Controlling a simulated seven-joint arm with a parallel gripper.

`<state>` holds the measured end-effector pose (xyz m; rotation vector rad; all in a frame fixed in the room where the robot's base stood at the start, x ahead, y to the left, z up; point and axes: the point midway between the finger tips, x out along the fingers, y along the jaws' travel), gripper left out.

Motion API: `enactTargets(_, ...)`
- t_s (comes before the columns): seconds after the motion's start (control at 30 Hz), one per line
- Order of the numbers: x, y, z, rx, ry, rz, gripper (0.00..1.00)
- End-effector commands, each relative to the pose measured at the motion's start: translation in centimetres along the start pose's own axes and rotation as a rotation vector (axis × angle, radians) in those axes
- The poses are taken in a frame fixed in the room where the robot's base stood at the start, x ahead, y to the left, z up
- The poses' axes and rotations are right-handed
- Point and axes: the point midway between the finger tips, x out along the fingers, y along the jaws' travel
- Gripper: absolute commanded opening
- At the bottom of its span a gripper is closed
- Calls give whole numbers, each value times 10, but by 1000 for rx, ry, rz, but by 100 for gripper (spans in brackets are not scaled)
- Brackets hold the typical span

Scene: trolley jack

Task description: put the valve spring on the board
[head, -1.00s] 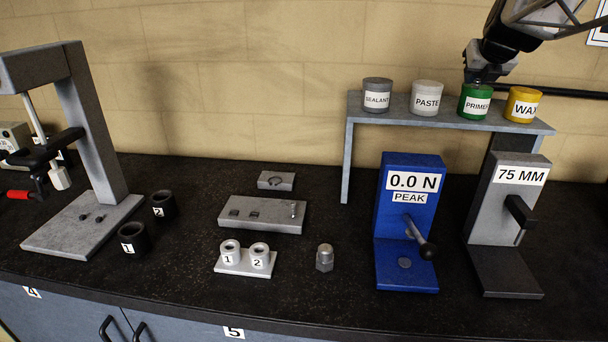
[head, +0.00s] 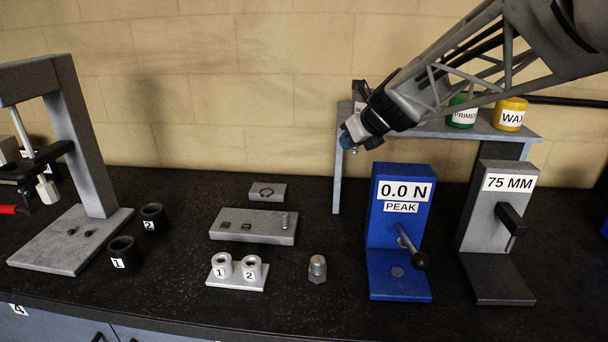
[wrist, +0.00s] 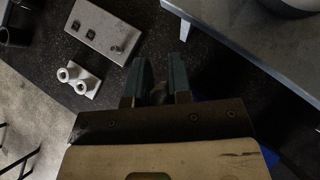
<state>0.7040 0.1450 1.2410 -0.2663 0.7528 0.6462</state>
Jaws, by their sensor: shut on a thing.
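My gripper (head: 350,138) is above the bench, left of the blue gauge and in front of the shelf. In the wrist view its two fingers (wrist: 160,82) are shut on a small, dark greyish thing (wrist: 158,94) low between them; it is too shaded to identify. The grey board (head: 262,236) lies flat at mid bench, down and left of the gripper. It bears two dark square marks and a small upright, ribbed piece (head: 285,222) at its right end, which looks coil-like. The board also shows upper left in the wrist view (wrist: 92,28), apart from the fingers.
A white stand with two numbered cups (head: 238,283) and a metal nut (head: 317,269) stand before the board. A small ring block (head: 267,192) lies behind. The blue gauge (head: 400,230) and 75 MM stand (head: 486,230) are right. The shelf (head: 520,137) bears jars; my arm hides some.

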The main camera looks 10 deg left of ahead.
Motion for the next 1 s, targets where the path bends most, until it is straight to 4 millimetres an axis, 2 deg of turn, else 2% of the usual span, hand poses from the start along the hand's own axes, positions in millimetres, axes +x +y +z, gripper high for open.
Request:
enactTargets(0.1, 24, 26, -14, -63, 3, 68, 0)
enactTargets(0.4, 80, 99, -56, -257, 2, 262, 0)
enactTargets(0.6, 110, 150, -88, -394, 2, 400, 0)
enactTargets(0.8, 125, 182, -111, -486, 1, 489, 0)
enactTargets(1.0, 129, 192, -118, -517, 0, 518, 0)
